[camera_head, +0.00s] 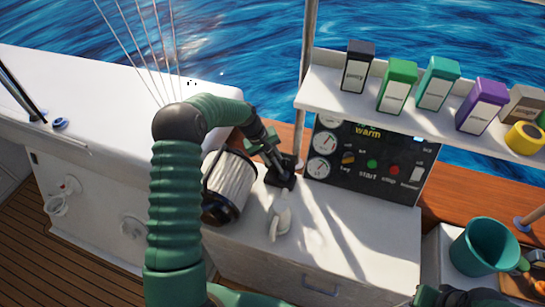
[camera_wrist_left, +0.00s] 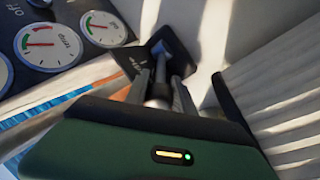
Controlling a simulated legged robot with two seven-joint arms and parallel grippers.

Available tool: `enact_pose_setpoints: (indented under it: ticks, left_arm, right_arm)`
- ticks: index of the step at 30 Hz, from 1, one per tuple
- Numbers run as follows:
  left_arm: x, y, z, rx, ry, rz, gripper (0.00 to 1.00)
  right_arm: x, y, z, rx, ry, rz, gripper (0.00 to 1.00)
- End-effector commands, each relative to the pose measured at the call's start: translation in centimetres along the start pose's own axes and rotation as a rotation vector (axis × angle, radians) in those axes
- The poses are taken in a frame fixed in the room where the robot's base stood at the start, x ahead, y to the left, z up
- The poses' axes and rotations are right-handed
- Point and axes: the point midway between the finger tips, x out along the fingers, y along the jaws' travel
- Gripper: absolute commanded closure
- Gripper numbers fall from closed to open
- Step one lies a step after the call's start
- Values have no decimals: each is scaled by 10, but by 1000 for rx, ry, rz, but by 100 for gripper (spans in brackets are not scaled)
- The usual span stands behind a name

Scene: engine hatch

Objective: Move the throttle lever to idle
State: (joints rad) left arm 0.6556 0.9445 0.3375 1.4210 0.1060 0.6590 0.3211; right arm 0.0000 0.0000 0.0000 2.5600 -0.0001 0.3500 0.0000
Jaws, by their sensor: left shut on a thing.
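The throttle lever (camera_wrist_left: 158,92) stands on a dark base plate beside the gauge panel. In the wrist view, my left gripper (camera_wrist_left: 161,88) has its two grey fingers on either side of the lever's shaft and is shut on it. In the head view, my left gripper (camera_head: 276,165) reaches down to the throttle's black base (camera_head: 283,178), and its fingers hide most of the lever. The lettering on the base is only partly readable. A dark part of my right arm shows at the bottom right edge, with its fingertips not distinguishable.
A pleated filter cylinder (camera_head: 230,183) stands close left of the throttle. The gauge panel (camera_head: 345,190) with a lit display, key and buttons is to its right, below a shelf (camera_head: 425,117) of cartons. A white handled object (camera_head: 280,222) lies in front. A teal bucket (camera_head: 484,247) is at right.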

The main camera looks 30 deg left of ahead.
Motion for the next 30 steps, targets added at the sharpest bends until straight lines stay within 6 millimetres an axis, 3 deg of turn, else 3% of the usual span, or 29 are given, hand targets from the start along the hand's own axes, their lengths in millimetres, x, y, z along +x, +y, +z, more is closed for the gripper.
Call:
enact_pose_setpoints:
  ticks: [7, 16, 30]
  left_arm:
    - [-2, 6, 1, 11, 18, -16, 100]
    - [1, 33, 20, 29, 68, -88, 100]
    - [3, 35, 24, 26, 62, -88, 100]
  right_arm:
    - [-3, 0, -1, 0, 0, 0, 100]
    - [-11, 0, -3, 0, 0, 0, 100]
    - [-11, 0, -2, 0, 0, 0, 100]
